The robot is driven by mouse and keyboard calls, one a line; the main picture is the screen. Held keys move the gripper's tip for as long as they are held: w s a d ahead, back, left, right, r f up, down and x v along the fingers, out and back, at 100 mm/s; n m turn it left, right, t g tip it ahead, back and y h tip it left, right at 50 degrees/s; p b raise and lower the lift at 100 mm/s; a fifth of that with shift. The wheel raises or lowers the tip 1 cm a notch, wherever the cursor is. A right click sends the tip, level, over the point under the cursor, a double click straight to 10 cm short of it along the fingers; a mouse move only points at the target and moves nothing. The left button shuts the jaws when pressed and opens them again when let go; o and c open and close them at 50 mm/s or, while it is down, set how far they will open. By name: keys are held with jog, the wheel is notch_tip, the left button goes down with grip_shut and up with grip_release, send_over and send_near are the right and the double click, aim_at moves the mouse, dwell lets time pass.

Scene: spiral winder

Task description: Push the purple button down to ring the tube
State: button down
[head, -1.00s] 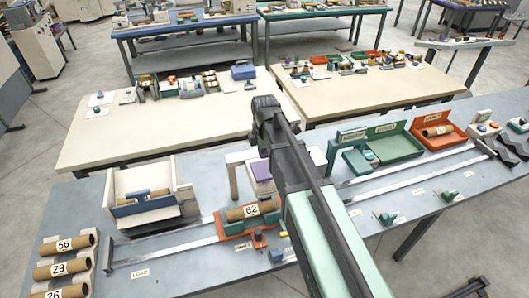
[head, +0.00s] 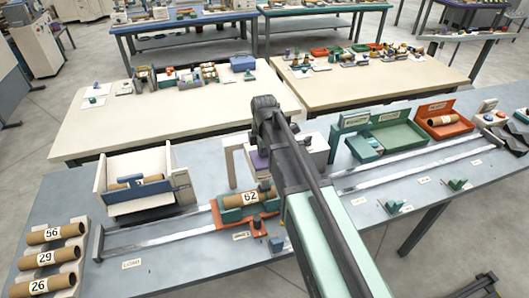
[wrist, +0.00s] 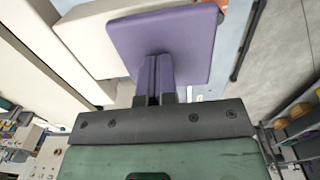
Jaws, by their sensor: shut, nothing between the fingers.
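The purple button (wrist: 190,35) is a flat square plate in the wrist view. A small purple part (head: 260,159) shows beside my arm in the head view, mostly hidden by it. My gripper (wrist: 154,62) is shut and empty, its fingertips overlapping the button's near half. I cannot tell whether they touch it or whether it is pressed. In the head view my fingers are hidden behind my wrist. The tube marked 62 (head: 249,198) lies in a green cradle on an orange carriage (head: 226,225), left of my arm.
Tubes 56, 29 and 26 lie on a rack (head: 75,262) at the left. A white bin (head: 110,178) holding a tube stands behind the rail. Green (head: 405,135) and orange (head: 450,122) trays are at the right.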

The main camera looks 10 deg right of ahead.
jog(key=shift+s+f, duration=0.45)
jog(key=shift+s, duration=0.15)
jog(key=shift+f, duration=0.15)
jog(key=shift+s, duration=0.1)
notch_tip(320, 180, up, 15)
jog(key=w+p, duration=0.1)
jog(key=p, duration=1.4)
jog(key=shift+w+p, duration=0.2)
jog(key=shift+p, duration=0.15)
